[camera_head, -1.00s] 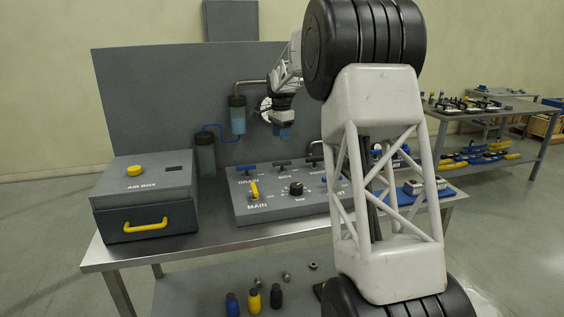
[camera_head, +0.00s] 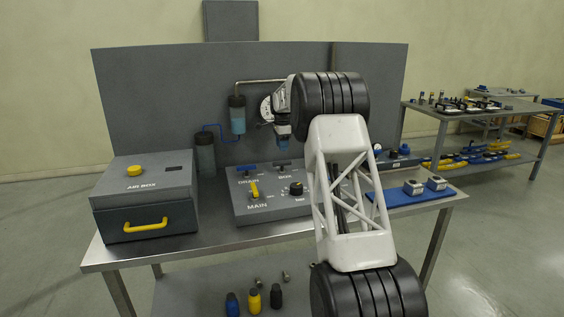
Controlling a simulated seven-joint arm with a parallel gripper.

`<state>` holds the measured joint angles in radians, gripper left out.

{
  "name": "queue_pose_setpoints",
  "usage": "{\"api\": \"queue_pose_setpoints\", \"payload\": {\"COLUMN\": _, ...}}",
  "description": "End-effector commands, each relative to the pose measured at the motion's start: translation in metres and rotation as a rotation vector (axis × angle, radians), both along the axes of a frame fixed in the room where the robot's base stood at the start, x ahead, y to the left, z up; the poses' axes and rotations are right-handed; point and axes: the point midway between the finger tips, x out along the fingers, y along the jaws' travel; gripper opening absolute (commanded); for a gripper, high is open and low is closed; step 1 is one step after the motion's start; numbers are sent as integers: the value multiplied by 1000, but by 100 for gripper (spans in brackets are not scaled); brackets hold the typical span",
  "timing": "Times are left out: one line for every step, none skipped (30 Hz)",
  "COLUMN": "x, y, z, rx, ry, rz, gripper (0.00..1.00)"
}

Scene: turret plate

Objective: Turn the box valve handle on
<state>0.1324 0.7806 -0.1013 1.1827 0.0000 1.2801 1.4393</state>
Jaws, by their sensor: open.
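The box valve handle (camera_head: 283,163) is a small dark bar on the upper part of the sloped grey valve panel (camera_head: 240,212), above the BOX label. It lies crosswise in the head view. My gripper (camera_head: 283,143) hangs pointing down just behind and above this handle in the picture. Its jaws are small here, and a gap between it and the handle is hard to judge. It is open, and I see nothing held in it. My arm hides the right part of the panel.
A blue drain handle (camera_head: 246,167), a yellow main handle (camera_head: 254,190) and a black knob (camera_head: 296,188) sit close by on the panel. The air box (camera_head: 145,205) stands left. A blue tray (camera_head: 405,195) lies right.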

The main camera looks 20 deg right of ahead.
Motion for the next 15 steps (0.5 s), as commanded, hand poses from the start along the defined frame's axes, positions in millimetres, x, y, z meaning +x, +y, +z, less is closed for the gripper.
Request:
{"api": "queue_pose_setpoints", "payload": {"x": 0, "y": 0, "z": 0, "rx": 0, "ry": -1, "rz": 0, "gripper": 45}}
{"api": "queue_pose_setpoints", "payload": {"x": 0, "y": 0, "z": 1, "rx": 0, "ry": 0, "rz": 0, "gripper": 45}}
{"api": "queue_pose_setpoints", "payload": {"x": 0, "y": 0, "z": 1, "rx": 0, "ry": -1, "rz": 0, "gripper": 45}}
{"api": "queue_pose_setpoints", "payload": {"x": 0, "y": 0, "z": 1, "rx": 0, "ry": -1, "rz": 0, "gripper": 45}}
{"api": "queue_pose_setpoints", "payload": {"x": 0, "y": 0, "z": 1, "rx": 0, "ry": -1, "rz": 0, "gripper": 45}}
{"api": "queue_pose_setpoints", "payload": {"x": 0, "y": 0, "z": 1, "rx": 0, "ry": 0, "rz": 0, "gripper": 45}}
{"api": "queue_pose_setpoints", "payload": {"x": 0, "y": 0, "z": 1, "rx": 0, "ry": 0, "rz": 0, "gripper": 45}}
{"api": "queue_pose_setpoints", "payload": {"x": 0, "y": 0, "z": 1, "rx": 0, "ry": 0, "rz": 0, "gripper": 45}}
{"api": "queue_pose_setpoints", "payload": {"x": 0, "y": 0, "z": 0, "rx": 0, "ry": 0, "rz": 1, "gripper": 45}}
{"api": "queue_pose_setpoints", "payload": {"x": 0, "y": 0, "z": 0, "rx": 0, "ry": 0, "rz": 1, "gripper": 45}}
{"api": "queue_pose_setpoints", "payload": {"x": 0, "y": 0, "z": -1, "rx": 0, "ry": 0, "rz": 1, "gripper": 45}}
{"api": "queue_pose_setpoints", "payload": {"x": 0, "y": 0, "z": -2, "rx": 0, "ry": 0, "rz": 1, "gripper": 45}}
{"api": "queue_pose_setpoints", "payload": {"x": 0, "y": 0, "z": -4, "rx": 0, "ry": 0, "rz": 1, "gripper": 45}}
{"api": "queue_pose_setpoints", "payload": {"x": 0, "y": 0, "z": -5, "rx": 0, "ry": 1, "rz": 1, "gripper": 45}}
{"api": "queue_pose_setpoints", "payload": {"x": 0, "y": 0, "z": -8, "rx": 0, "ry": 1, "rz": 1, "gripper": 45}}
